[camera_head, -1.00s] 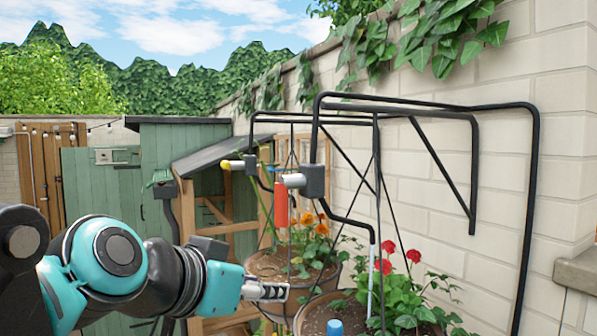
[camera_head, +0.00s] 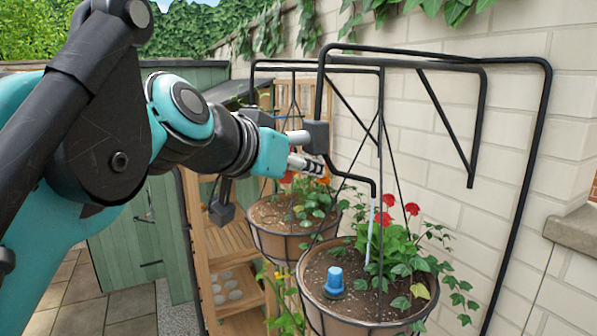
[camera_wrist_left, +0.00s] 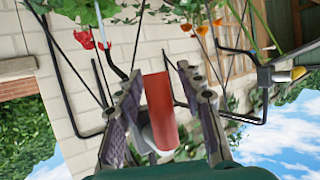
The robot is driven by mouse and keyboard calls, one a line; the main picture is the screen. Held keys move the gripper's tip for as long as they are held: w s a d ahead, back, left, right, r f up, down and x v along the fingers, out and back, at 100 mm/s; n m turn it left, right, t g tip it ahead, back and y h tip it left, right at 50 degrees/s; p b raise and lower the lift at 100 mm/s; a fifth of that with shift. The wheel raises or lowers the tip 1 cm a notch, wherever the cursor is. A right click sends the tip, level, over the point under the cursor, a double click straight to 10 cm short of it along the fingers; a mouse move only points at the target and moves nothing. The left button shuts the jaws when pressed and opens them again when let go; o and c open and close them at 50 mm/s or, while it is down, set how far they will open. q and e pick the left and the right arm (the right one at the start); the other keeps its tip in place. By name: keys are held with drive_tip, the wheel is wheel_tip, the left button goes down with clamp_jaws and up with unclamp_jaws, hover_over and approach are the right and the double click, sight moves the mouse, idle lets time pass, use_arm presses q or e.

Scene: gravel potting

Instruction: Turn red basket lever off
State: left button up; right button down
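The red lever (camera_wrist_left: 159,108) is a red cylinder between the two fingers of my left gripper (camera_wrist_left: 156,85) in the left wrist view. The fingers are apart, with a gap on each side of the lever. In the head view my left gripper (camera_head: 306,164) is beside the grey valve box (camera_head: 316,137) on the black pipe frame, and hides most of the lever. The hanging basket with red flowers (camera_head: 318,307) is below and to the right of the gripper. My right gripper is not in view.
A second hanging basket with orange flowers (camera_head: 270,240) is behind, to the left. A second valve with a yellow-tipped lever (camera_wrist_left: 298,73) is at the right of the wrist view. Black frame bars and the brick wall (camera_head: 440,150) lie to the right. A blue-topped emitter (camera_head: 335,280) stands in the near basket.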

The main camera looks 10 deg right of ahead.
use_arm(q)
clamp_jaws()
idle(0.3)
drive_tip(key=shift+w+a+r+m+t+b, duration=0.25)
drive_tip(key=shift+w+m+t+b, duration=0.2)
drive_tip(key=shift+m+t, duration=0.25)
drive_tip(key=shift+w+a+r+m+t+b, duration=0.1)
drive_tip(key=shift+w+r+m+t+b, duration=0.3)
drive_tip(key=shift+m+t, duration=0.3)
drive_tip(key=shift+s, duration=0.1)
unclamp_jaws()
drive_tip(key=shift+d+f, duration=0.1)
